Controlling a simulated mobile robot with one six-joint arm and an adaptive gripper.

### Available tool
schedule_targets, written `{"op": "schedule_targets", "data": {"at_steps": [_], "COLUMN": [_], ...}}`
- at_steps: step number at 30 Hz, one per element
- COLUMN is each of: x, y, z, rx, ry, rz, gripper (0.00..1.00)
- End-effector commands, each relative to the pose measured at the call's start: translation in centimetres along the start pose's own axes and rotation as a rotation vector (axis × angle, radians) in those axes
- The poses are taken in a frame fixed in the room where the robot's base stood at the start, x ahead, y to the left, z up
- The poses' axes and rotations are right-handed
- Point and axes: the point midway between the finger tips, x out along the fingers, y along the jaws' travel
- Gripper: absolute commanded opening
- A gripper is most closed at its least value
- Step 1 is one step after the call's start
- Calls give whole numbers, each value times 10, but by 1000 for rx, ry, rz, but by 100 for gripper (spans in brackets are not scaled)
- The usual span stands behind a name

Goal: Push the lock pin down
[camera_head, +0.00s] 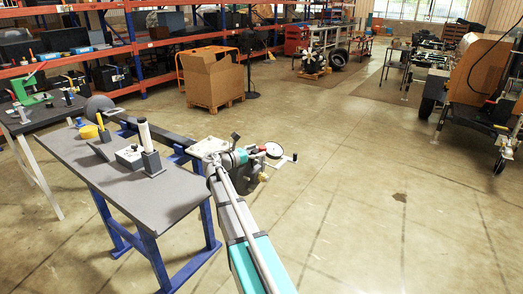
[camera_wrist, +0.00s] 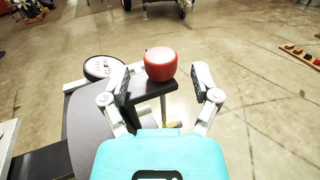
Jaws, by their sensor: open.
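A red round knob (camera_wrist: 160,64), which may be the head of the lock pin, shows in the wrist view on the end of a dark bracket (camera_wrist: 150,88). In the head view, the red knob (camera_head: 261,148) is a small patch beside the white dial. My gripper (camera_wrist: 163,84) is open, with one finger left and one finger right of the knob. The knob appears between the fingertips, not gripped; its exact depth is unclear. In the head view, my gripper (camera_head: 240,156) sits by the same mechanism, partly hidden. The pin's shaft is mostly hidden.
A round white dial (camera_wrist: 103,67) sits just left of the knob; the dial (camera_head: 273,150) also shows in the head view. A grey workbench (camera_head: 150,205) with small tools stands at left. The concrete floor (camera_head: 380,220) at right is clear.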

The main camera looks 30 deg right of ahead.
Motion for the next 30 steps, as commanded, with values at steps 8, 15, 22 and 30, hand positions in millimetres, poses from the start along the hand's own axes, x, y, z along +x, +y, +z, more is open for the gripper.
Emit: {"op": "schedule_targets", "data": {"at_steps": [8, 15, 22, 30], "x": [-45, -78, -93, -95], "y": [0, 0, 0, 0], "z": [0, 0, 0, 0], "rx": [0, 0, 0, 0], "ry": [0, 0, 0, 0], "rz": [2, 2, 1, 0], "gripper": [79, 79, 79, 79]}}
